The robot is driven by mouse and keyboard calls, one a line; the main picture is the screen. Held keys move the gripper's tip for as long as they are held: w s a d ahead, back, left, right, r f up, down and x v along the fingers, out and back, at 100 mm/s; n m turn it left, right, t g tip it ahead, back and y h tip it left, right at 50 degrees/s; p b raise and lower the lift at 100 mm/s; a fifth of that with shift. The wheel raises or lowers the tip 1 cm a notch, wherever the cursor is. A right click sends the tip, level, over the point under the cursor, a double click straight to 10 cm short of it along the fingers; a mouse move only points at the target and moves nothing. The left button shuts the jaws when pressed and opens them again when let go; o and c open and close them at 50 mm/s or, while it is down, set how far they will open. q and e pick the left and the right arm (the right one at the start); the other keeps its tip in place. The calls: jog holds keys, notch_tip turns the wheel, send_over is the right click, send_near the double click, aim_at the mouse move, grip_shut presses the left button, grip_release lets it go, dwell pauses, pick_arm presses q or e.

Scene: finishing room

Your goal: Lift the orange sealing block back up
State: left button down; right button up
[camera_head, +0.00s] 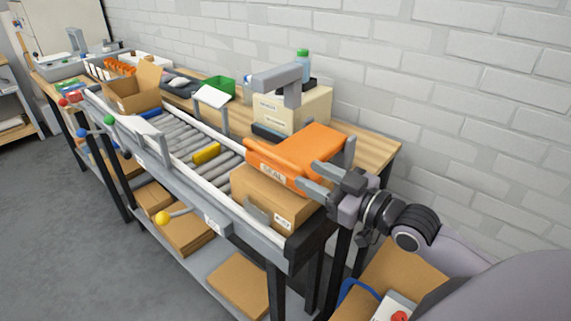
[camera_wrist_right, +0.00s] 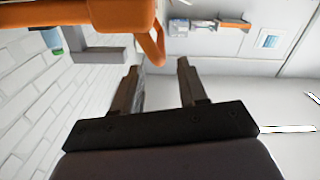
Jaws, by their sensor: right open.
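The orange sealing block (camera_head: 314,143), with a lettered front face, is down at the near right end of the conveyor, over a closed cardboard box (camera_head: 262,193). It also shows at the top of the right wrist view (camera_wrist_right: 112,14), with an orange loop like a handle (camera_wrist_right: 154,42) hanging toward the fingers. My right gripper (camera_head: 306,177) is at the block's right front side, fingers pointing left. In the right wrist view the fingers (camera_wrist_right: 158,68) are apart with nothing between them; the loop is just beyond the tips. Whether they touch it, I cannot tell. My left gripper is not in view.
The roller conveyor (camera_head: 178,133) with side rails runs back left. An open carton (camera_head: 133,93), a green bin (camera_head: 219,87) and a beige machine (camera_head: 297,106) stand along the bench. A brick wall is behind. A yellow ball knob (camera_head: 162,218) sticks out in front.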

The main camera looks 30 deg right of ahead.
aim_at(295, 167)
jog(key=shift+p+x, duration=0.45)
jog(key=shift+x, duration=3.2)
jog(key=shift+c, duration=0.2)
jog(key=shift+f, duration=0.1)
grip_shut()
